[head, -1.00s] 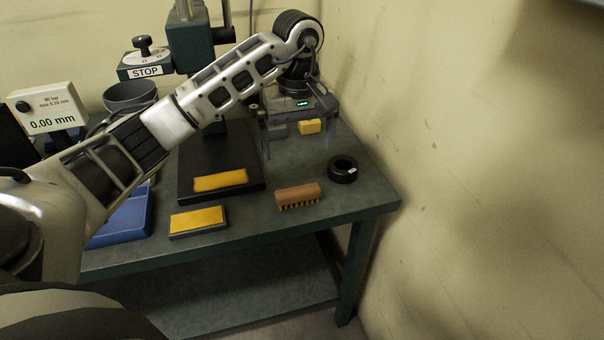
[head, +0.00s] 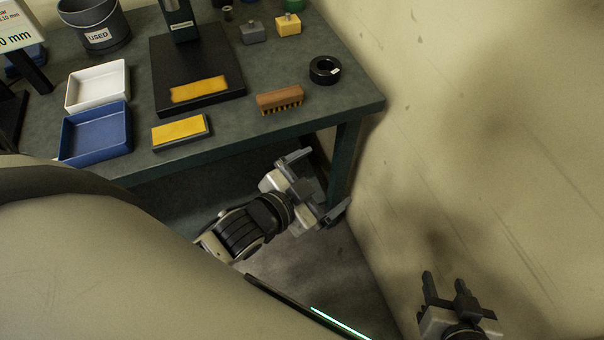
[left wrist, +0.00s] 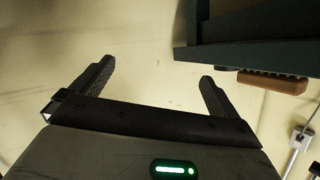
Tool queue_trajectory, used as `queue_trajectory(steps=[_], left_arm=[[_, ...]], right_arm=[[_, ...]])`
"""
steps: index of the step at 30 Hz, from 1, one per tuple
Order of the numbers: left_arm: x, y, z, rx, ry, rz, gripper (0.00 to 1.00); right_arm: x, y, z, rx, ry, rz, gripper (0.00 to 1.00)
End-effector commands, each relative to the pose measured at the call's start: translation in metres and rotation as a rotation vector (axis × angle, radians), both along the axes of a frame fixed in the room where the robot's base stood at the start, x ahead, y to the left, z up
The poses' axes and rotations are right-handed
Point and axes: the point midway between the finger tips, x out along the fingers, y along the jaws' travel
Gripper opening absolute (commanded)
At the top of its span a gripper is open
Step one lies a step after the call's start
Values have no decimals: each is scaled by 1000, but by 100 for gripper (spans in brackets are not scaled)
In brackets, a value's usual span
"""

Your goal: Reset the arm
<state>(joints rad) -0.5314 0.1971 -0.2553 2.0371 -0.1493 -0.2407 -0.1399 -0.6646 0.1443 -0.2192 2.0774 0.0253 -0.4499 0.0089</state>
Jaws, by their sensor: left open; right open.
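My left gripper (head: 318,184) is in front of the bench, below the level of its top, beside the right front leg. It is open, and nothing shows between its fingers. In the left wrist view its two black fingers (left wrist: 156,72) stand wide apart with only the pale wall behind them. My right gripper (head: 445,284) is at the lower right near the wall, its two dark fingers apart and empty. Both grippers are clear of the things on the bench.
The bench (head: 345,98) holds a wooden brush (head: 280,98), black ring (head: 325,70), yellow-topped pad (head: 180,132), blue tray (head: 95,132), white tray (head: 98,87), bucket (head: 95,25), dark stand base (head: 225,85), grey block (head: 253,32) and yellow block (head: 288,24). The wall (head: 480,120) closes the right side.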

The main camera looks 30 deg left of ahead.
Motion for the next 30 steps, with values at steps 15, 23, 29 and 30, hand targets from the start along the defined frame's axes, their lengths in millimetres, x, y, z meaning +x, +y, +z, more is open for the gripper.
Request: queue_trajectory(steps=[15,23,29,30], left_arm=[[-62,4,-53,-266,378,165,100],[-62,4,-53,-264,377,164,100],[-62,4,-53,-264,377,164,100],[-62,4,-53,-264,377,164,100]], right_arm=[[-1,-2,-1,-8,1,5,47],[-1,-2,-1,-10,1,7,47],[-1,-2,-1,-10,1,7,47],[-1,-2,-1,-10,1,7,47]])
